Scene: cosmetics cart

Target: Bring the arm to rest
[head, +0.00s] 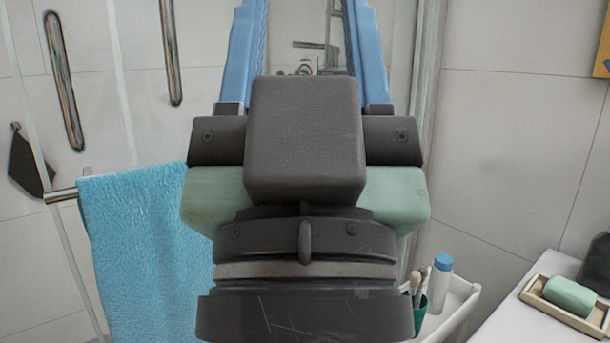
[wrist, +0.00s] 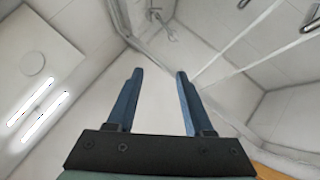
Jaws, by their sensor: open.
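My gripper (head: 308,30) is raised in front of the head camera, with its two blue fingers pointing up and apart. Nothing shows between the fingers. In the wrist view my gripper (wrist: 156,75) is also open and empty, facing the ceiling and the upper part of a shower corner. My wrist and gripper body fill the middle of the head view and hide what lies behind them.
A blue towel (head: 150,250) hangs on a rail at left. At lower right, a white cart (head: 462,298) holds a blue-capped bottle (head: 439,280) and a green cup (head: 418,312) with brushes. A green soap (head: 570,296) lies in a dish (head: 545,306) on a white counter.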

